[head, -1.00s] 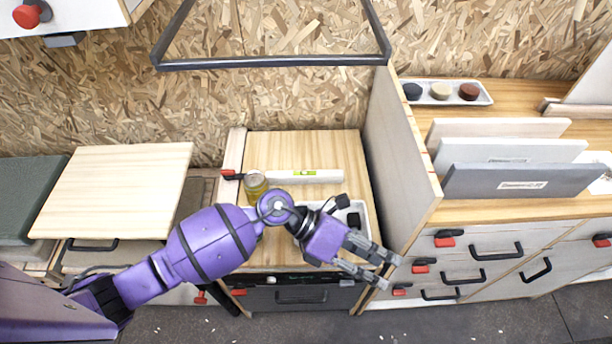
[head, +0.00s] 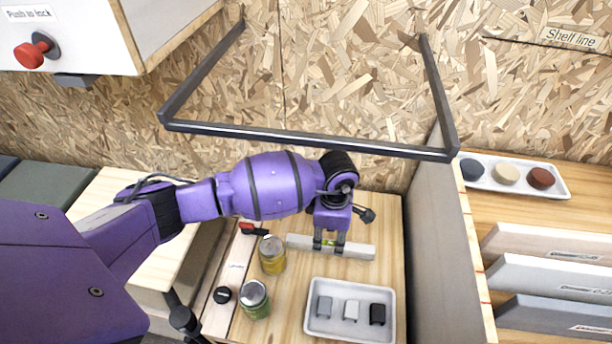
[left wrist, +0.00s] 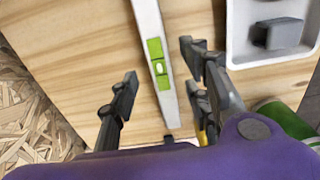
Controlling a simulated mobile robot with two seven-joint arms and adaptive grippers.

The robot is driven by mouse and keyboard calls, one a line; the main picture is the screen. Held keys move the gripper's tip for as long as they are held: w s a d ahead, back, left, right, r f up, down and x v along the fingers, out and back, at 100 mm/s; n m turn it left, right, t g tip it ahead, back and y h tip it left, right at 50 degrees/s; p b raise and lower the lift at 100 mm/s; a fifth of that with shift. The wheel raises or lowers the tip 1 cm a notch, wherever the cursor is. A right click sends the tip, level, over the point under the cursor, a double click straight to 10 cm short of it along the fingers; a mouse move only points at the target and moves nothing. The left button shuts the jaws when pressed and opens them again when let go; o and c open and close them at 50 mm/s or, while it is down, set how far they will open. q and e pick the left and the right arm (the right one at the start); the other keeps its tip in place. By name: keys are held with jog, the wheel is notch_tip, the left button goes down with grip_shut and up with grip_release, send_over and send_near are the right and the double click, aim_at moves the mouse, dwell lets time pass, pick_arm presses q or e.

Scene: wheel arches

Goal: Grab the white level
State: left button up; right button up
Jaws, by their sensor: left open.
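The white level (head: 358,252) is a long pale bar with a green bubble vial in its middle, lying on the wooden counter at the back. In the left wrist view the level (left wrist: 147,22) lies between the spread fingers, with its green vial just ahead of them. My left gripper (head: 329,246) points down over the middle of the level in the head view. It also shows in the left wrist view (left wrist: 160,85), open, with one finger on each side of the bar. I cannot tell how high the fingertips are above the counter. My right gripper is out of view.
Two jars, one yellow (head: 272,256) and one green (head: 255,300), stand left of the level. A white tray (head: 350,334) with three small blocks lies in front of it. A grey partition (head: 433,240) rises on the right, and a dark metal frame (head: 300,137) hangs above.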

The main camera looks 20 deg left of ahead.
aim_at(331, 243)
pick_arm(q)
jog(key=f, duration=0.3)
jog(key=shift+w+d+f, duration=0.1)
jog(key=shift+d+f, duration=0.1)
jog(key=shift+d, duration=0.05)
jog(key=shift+f, duration=0.2)
jog(key=c, duration=0.7)
grip_shut()
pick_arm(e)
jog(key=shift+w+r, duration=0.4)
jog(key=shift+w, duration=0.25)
